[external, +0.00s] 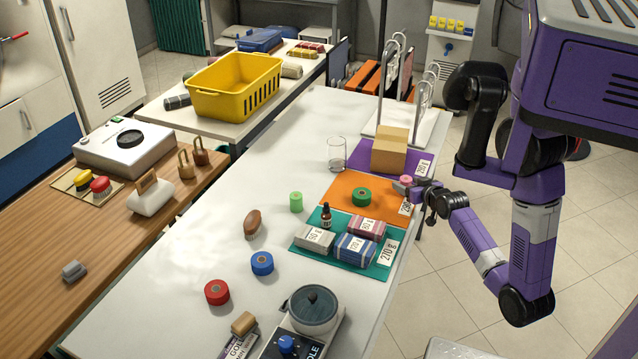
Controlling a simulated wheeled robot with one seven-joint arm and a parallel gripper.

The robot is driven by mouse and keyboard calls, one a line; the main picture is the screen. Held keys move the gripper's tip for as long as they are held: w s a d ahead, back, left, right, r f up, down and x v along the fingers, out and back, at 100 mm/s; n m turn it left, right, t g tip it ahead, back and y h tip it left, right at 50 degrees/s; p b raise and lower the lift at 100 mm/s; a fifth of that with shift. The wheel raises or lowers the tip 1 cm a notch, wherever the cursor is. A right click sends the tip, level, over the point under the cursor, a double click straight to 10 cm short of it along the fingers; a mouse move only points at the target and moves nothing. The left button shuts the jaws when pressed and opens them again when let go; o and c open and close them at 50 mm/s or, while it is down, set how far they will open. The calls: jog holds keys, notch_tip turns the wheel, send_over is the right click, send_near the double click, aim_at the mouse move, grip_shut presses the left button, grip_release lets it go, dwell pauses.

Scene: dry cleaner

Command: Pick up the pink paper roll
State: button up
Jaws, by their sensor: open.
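The pink paper roll (405,180) is small and stands at the right edge of the orange mat (337,193), near the table's right edge. My gripper (416,191) is open, just right of the roll and very close to it. I cannot tell whether the fingers touch the roll or reach around it.
A dark green roll (362,196) lies on the same mat. A cardboard box (390,152) stands behind on a purple mat (419,161). A teal mat (302,240) in front holds wrapped bundles and a dropper bottle (326,216). The white table (190,250) has clear room at left.

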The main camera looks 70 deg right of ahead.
aim_at(401, 180)
jog(key=x, duration=0.6)
jog(key=shift+s+d+p, duration=0.15)
jog(key=shift+s+p, duration=0.15)
jog(key=shift+c, duration=0.2)
grip_shut()
